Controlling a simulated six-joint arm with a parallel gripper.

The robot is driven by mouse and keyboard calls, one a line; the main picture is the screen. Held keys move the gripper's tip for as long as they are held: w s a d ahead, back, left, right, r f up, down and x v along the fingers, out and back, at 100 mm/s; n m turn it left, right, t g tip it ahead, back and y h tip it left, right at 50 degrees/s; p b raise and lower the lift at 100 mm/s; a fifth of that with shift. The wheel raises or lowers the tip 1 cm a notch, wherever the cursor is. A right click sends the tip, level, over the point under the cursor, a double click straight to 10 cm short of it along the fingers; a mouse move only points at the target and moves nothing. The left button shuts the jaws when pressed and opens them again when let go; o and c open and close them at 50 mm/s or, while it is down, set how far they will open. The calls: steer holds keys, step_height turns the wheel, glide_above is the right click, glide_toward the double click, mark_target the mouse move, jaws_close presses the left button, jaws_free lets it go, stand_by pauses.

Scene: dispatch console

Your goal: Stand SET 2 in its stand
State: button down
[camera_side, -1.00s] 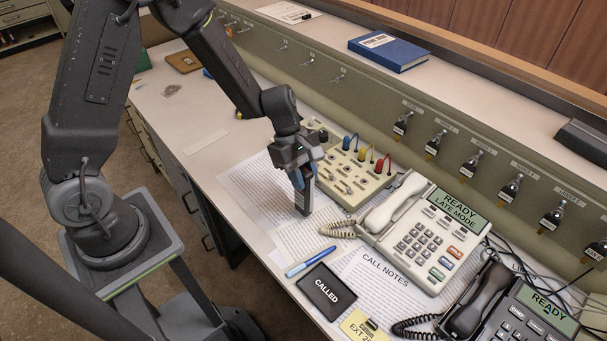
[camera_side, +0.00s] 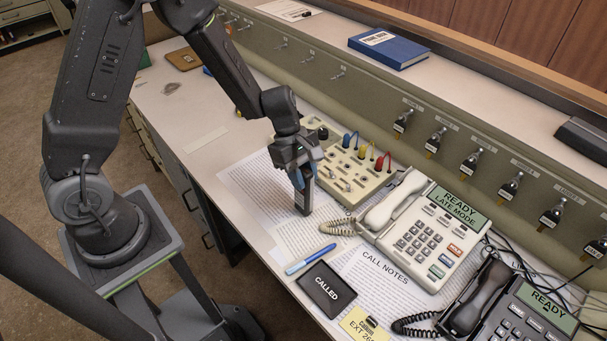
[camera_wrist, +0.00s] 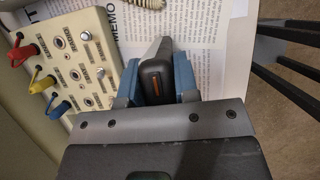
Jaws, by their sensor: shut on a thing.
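My gripper (camera_side: 300,180) is shut on a slim dark grey handset (camera_side: 303,199), which I take to be SET 2, though no label on it is readable. It is held roughly upright over the printed sheets, left of the patch box; I cannot tell whether its lower end touches the paper. In the wrist view, the blue fingers of my gripper (camera_wrist: 156,84) clasp both sides of the dark handset (camera_wrist: 154,70), which has an orange mark. I cannot make out its stand in either view.
A beige patch box (camera_side: 350,170) with coloured plugs stands right behind the handset. A white desk phone (camera_side: 420,235) and dark phone (camera_side: 500,310) are to the right. The desk's left part (camera_side: 180,120) is mostly clear.

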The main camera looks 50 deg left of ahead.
steer(key=c, duration=0.8)
jaws_free()
steer(key=shift+f, duration=0.1)
steer(key=shift+o, duration=0.4)
steer(key=o, duration=0.4)
steer(key=shift+r, duration=3.5)
